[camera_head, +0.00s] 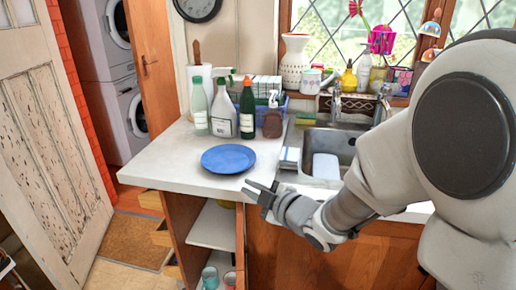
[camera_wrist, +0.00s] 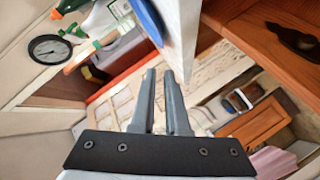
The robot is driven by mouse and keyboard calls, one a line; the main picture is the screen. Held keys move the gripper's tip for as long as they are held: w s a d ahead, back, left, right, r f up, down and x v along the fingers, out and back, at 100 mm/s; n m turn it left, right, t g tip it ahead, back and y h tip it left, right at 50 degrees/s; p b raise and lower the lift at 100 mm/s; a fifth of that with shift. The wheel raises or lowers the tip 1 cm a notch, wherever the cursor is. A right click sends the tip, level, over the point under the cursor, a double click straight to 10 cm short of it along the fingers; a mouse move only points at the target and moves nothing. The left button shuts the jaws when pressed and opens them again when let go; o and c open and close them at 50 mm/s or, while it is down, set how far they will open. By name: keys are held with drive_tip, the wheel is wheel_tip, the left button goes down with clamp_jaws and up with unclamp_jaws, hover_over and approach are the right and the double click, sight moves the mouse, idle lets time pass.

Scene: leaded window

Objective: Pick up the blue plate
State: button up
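The blue plate (camera_head: 228,158) lies flat on the white counter (camera_head: 165,165), left of the sink and close to the front edge. Its blue edge shows at the top of the wrist view (camera_wrist: 148,20), beside the counter slab. My gripper (camera_head: 246,187) is in front of the counter's front edge, below and slightly right of the plate, apart from it. In the wrist view its two fingers (camera_wrist: 160,74) are a small way apart, with nothing between them.
Several bottles (camera_head: 222,110) and a paper towel roll (camera_head: 199,85) stand behind the plate. The sink (camera_head: 328,150) is to the right. Below the counter, an open cupboard (camera_head: 212,228) holds cups. A worn door (camera_head: 50,140) stands at left.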

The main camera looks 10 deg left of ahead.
drive_tip(key=b, duration=0.1)
approach(217, 179)
drive_tip(key=w+a, duration=0.1)
drive_tip(key=w+a+r, duration=0.1)
drive_tip(key=a, duration=0.1)
drive_tip(key=shift+w+a+r, duration=0.2)
drive_tip(key=shift+w+a, duration=0.1)
drive_tip(key=shift+w, duration=0.05)
drive_tip(key=x, duration=0.5)
drive_tip(key=shift+w+d+b, duration=0.1)
drive_tip(key=shift+b, duration=0.25)
drive_tip(key=shift+w, duration=0.1)
clamp_jaws()
drive_tip(key=shift+r, duration=0.15)
idle(0.8)
